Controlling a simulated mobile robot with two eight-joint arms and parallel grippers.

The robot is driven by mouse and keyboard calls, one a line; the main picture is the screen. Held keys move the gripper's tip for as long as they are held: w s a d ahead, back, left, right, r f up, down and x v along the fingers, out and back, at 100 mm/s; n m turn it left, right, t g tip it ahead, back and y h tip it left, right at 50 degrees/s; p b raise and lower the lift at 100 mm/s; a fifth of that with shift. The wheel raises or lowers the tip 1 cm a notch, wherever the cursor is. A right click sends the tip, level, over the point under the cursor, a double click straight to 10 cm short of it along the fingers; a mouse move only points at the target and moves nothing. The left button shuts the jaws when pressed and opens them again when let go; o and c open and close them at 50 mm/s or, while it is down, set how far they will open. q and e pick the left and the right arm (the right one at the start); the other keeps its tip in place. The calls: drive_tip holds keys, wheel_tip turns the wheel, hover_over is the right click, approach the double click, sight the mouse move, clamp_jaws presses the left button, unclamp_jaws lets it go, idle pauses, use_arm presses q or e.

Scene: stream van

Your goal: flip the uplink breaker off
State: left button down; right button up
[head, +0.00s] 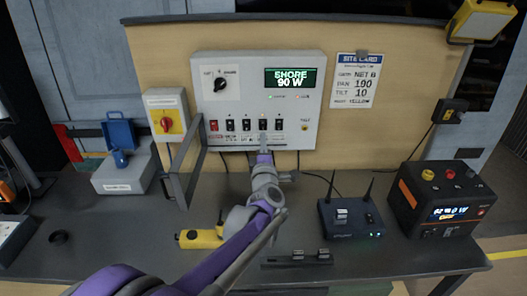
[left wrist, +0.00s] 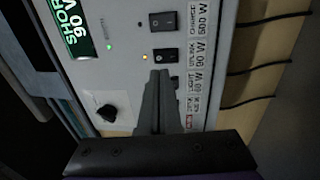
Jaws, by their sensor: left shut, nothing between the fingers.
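The breaker panel (head: 229,95) is a white box on the wooden backboard, with a row of several rocker switches and a display reading SHORE 90 W. In the left wrist view, the uplink breaker (left wrist: 165,55) is a black rocker beside a 90 W label, with an amber light lit next to it. My left gripper (head: 263,140) is shut and empty, its tips at the panel front by this breaker. In the left wrist view the fingers (left wrist: 160,75) end right beside the rocker and hide neighbouring switches; I cannot tell whether they touch. My right gripper is not in view.
The charge breaker (left wrist: 163,20) sits beside the uplink one. A grey bracket (head: 185,165) stands left of my arm, near a red-yellow rotary switch (head: 167,122). A router with antennas (head: 350,218), a yellow tool (head: 200,238) and a black power unit (head: 443,200) stand on the bench.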

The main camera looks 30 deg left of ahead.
sight(262, 119)
use_arm(q)
drive_tip(key=x, duration=0.5)
drive_tip(key=shift+w+a, duration=0.2)
drive_tip(key=shift+w, duration=0.05)
drive_tip(key=shift+w+a+r+p, duration=0.25)
drive_tip(key=shift+r+p, duration=0.3)
drive_tip(key=shift+s+d+r, duration=0.1)
drive_tip(key=shift+s+r, duration=0.05)
drive_tip(key=shift+s, duration=0.05)
drive_tip(key=shift+w, duration=0.1)
